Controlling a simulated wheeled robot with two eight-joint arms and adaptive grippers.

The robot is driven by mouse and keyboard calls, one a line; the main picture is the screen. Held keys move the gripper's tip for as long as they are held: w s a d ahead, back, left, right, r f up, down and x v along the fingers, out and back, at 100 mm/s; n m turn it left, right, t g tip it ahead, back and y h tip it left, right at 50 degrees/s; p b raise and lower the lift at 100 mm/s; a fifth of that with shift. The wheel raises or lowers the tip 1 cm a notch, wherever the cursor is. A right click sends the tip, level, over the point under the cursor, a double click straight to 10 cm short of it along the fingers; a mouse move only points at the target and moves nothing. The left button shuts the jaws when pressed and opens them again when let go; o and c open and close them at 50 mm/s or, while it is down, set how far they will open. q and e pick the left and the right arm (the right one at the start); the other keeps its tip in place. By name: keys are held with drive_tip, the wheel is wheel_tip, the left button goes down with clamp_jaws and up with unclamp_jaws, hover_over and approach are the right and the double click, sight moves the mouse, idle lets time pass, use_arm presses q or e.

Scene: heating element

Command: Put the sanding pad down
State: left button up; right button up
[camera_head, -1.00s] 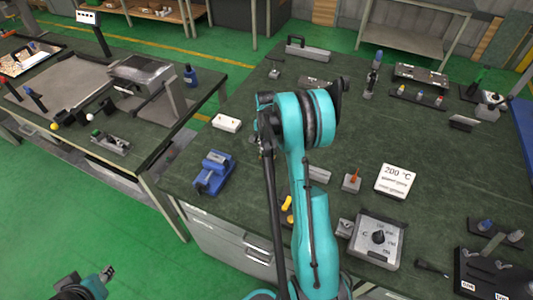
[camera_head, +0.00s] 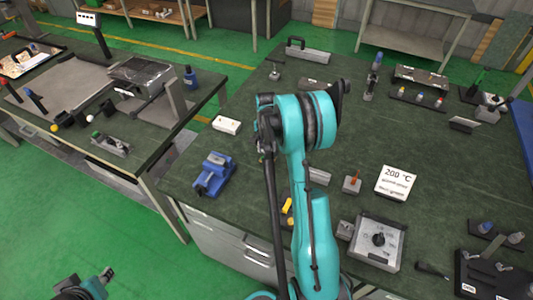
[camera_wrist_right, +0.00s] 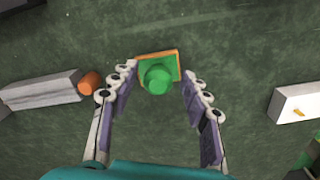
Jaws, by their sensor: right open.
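The sanding pad (camera_wrist_right: 158,76) has a green knob on a green body with an orange edge. It is in the upper middle of the right wrist view, over the dark green bench top; I cannot tell whether it touches the surface. My right gripper (camera_wrist_right: 160,74) is open, with one finger on each side of the pad and a gap showing at both sides. In the head view my teal right arm hides the pad and most of the gripper. Part of my left arm (camera_head: 88,287) shows at the lower left, above the floor; its finger state is unclear.
In the right wrist view a grey block (camera_wrist_right: 42,92) and an orange cylinder (camera_wrist_right: 89,82) lie left, and a white block (camera_wrist_right: 297,103) right. In the head view a blue vise (camera_head: 214,175) and white box (camera_head: 227,125) stand left of my arm. Bench right of my arm has clear patches.

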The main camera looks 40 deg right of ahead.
sight(266, 152)
wheel_tip(266, 152, up, 11)
drive_tip(key=p, duration=0.2)
drive_tip(key=s+a+r+n+t, duration=0.2)
drive_tip(key=s+a+r+n, duration=0.15)
drive_tip(key=a+r, duration=0.45)
drive_tip(key=s+a+r+n+t, duration=0.1)
drive_tip(key=s+a+n+t, duration=0.4)
drive_tip(key=s+a+n, duration=0.8)
drive_tip(key=shift+s+a+r, duration=0.35)
drive_tip(key=shift+s+a, duration=0.55)
drive_tip(key=shift+a, duration=1.95)
drive_tip(key=shift+n, duration=0.25)
